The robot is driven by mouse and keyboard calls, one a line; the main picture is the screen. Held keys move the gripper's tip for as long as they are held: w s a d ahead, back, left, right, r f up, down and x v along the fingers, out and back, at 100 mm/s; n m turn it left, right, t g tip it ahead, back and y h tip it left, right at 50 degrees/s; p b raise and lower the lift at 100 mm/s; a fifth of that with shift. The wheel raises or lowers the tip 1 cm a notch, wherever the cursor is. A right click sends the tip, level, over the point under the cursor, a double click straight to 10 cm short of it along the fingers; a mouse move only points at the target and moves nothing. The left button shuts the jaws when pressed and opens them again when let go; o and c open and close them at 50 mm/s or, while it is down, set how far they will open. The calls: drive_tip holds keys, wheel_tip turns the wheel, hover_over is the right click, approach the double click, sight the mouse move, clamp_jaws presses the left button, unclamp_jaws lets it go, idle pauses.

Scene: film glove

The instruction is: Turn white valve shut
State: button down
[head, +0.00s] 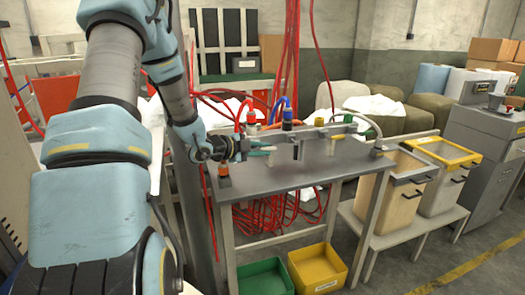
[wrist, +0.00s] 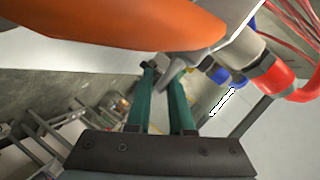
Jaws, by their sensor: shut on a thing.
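A grey manifold bar (head: 312,135) runs along the back of a metal table, with red (head: 250,118), blue (head: 287,115) and yellow (head: 319,122) fittings on top. A white hose (head: 366,119) arches down to its right end. My gripper (head: 272,149) is at the bar's left part, below the red and blue fittings. In the wrist view its green fingers (wrist: 160,78) are closed on a small pale grey lever (wrist: 174,72). Whether this lever is the white valve's own handle I cannot tell. A large orange part (wrist: 120,22) hides much of the wrist view's top.
A green bin (head: 265,278) and a yellow bin (head: 318,270) stand on the floor below. Wooden boxes (head: 390,195) stand to the right.

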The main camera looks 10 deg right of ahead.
drive_tip(key=c, duration=0.8)
unclamp_jaws()
drive_tip(key=b+v, duration=0.2)
drive_tip(key=v, duration=0.8)
drive_tip(key=shift+s+a, duration=0.15)
drive_tip(key=shift+a, duration=0.2)
